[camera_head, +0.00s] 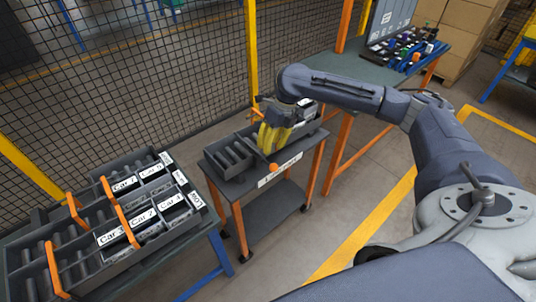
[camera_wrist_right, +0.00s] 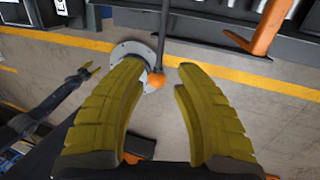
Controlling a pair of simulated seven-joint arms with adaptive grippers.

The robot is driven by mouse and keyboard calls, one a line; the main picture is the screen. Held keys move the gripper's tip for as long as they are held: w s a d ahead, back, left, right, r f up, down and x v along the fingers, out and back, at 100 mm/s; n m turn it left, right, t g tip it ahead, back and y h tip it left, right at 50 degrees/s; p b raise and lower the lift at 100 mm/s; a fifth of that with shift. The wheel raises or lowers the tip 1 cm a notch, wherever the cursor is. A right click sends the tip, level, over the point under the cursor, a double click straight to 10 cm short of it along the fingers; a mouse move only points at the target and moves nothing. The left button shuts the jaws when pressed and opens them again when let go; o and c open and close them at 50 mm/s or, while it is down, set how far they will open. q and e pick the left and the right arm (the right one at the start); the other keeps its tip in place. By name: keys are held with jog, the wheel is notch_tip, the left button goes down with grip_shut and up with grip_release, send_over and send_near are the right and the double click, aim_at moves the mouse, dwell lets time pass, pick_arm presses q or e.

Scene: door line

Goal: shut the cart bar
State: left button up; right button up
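The cart (camera_head: 234,172) has a dark top with grey bins, orange legs and a white label on its front edge. The cart bar (camera_head: 257,152) looks like a thin dark rod with an orange knob at its end, lying slantwise over the bins. In the right wrist view the orange knob (camera_wrist_right: 155,80) shows between the fingers, apart from the right one. My right gripper (camera_head: 271,138) has yellow fingers and is open over the cart, close to the knob. My left gripper (camera_wrist_right: 88,73) shows small at the left of the wrist view; its opening is unclear.
A table with labelled bins (camera_head: 140,237) and orange handles stands at the left. A green-topped table (camera_head: 365,72) with small coloured items is behind. A mesh fence (camera_head: 150,80) runs along the back. The floor before the cart is clear.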

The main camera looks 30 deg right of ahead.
jog(key=shift+v, duration=2.5)
jog(key=shift+w+d, duration=0.1)
